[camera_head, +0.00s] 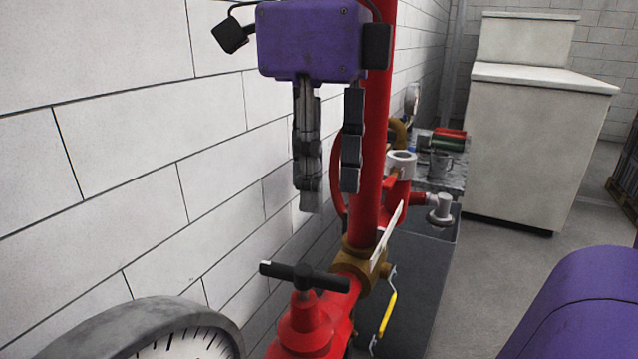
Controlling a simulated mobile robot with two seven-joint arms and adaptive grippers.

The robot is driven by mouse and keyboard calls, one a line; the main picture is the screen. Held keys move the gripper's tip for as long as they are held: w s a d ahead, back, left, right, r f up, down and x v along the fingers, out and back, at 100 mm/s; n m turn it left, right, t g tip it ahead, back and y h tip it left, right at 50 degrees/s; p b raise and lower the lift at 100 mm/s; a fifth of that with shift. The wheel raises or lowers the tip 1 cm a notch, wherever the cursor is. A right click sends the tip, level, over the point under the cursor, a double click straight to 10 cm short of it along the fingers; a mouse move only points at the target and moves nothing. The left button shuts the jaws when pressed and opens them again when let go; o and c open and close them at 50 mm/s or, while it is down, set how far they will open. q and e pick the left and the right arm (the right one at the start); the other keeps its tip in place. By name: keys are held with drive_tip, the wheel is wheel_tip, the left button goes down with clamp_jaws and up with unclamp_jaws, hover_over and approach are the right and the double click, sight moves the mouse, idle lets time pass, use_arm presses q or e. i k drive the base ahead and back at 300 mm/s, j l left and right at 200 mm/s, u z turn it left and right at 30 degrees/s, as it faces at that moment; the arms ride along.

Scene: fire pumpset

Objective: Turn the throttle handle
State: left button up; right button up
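A black T-shaped handle (304,276) sits on top of a red valve body (306,325) at the lower middle. A yellow lever handle (388,312) hangs at a brass fitting (362,262) just right of it. I cannot tell for sure which is the throttle handle. My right gripper (331,197) points down from the top, above the black handle in the picture and apart from it. Its two dark fingers are parted, with nothing between them. My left gripper is not in view.
A red vertical pipe (376,130) stands close behind and right of my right gripper. A round gauge (150,335) fills the lower left, beside a white block wall (110,140). A pale cabinet (535,140) stands at the back right. Grey floor (480,290) is clear.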

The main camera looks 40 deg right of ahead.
sight(304, 285)
drive_tip(key=k, duration=1)
